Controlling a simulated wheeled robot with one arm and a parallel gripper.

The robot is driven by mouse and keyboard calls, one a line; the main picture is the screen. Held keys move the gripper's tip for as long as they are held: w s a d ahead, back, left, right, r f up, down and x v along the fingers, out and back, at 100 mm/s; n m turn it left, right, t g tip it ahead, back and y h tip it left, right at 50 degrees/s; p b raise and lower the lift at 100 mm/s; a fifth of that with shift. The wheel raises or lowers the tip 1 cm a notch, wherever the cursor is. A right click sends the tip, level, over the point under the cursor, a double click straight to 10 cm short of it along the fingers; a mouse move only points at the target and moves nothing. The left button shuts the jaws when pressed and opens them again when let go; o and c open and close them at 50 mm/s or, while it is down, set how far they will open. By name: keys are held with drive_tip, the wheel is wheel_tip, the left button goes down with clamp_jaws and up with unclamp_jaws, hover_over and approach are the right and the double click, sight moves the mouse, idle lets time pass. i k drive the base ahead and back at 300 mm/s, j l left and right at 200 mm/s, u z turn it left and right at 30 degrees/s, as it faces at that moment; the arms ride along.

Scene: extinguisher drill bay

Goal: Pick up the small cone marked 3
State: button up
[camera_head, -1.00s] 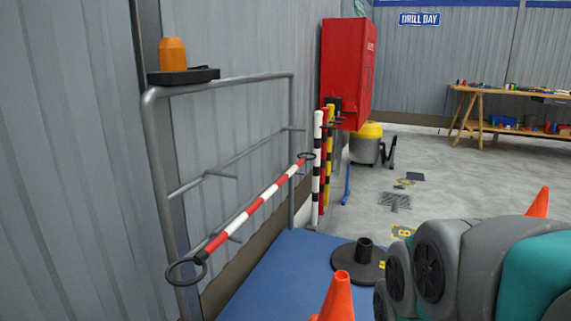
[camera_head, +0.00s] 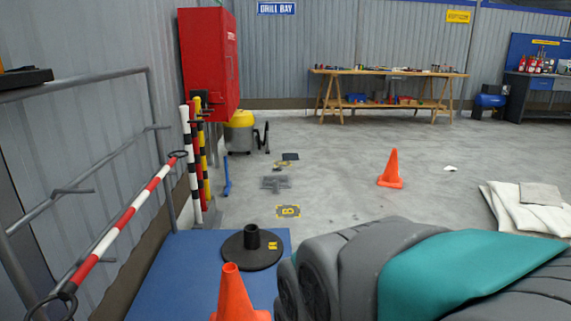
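An orange cone (camera_head: 232,292) stands at the bottom of the view, at the near part of the blue mat; its lower part is cut off by the frame. Another orange cone (camera_head: 391,170) stands upright on the grey floor, right of centre. No number can be read on either cone, so I cannot tell which is marked 3. My arm's grey and teal links fill the lower right and hide the floor behind them. My gripper is not in view.
A black round base (camera_head: 252,247) with a short tube sits on the blue mat (camera_head: 185,262). A rail and striped poles (camera_head: 191,165) line the left wall. White sheets (camera_head: 525,210) lie at right. A workbench (camera_head: 385,73) stands at the back. The middle floor is mostly open.

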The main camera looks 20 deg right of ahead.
sight(390, 178)
drive_tip(key=z, duration=1.4)
drive_tip(key=i+l+z, duration=0.1)
drive_tip(key=i+l, duration=0.7)
drive_tip(key=i, duration=0.2)
drive_tip(key=i+u, duration=0.1)
drive_tip(key=i, duration=0.95)
drive_tip(key=i+l+u, duration=0.1)
drive_tip(key=i, duration=0.9)
drive_tip(key=i+l+u, duration=0.4)
drive_tip(key=i, duration=0.25)
drive_tip(key=i+l+u, duration=0.4)
drive_tip(key=i, duration=0.25)
drive_tip(key=i+l+u, duration=0.4)
drive_tip(key=i+l, duration=0.25)
drive_tip(key=l, duration=0.3)
drive_tip(key=i+l, duration=0.15)
drive_tip(key=l, duration=0.2)
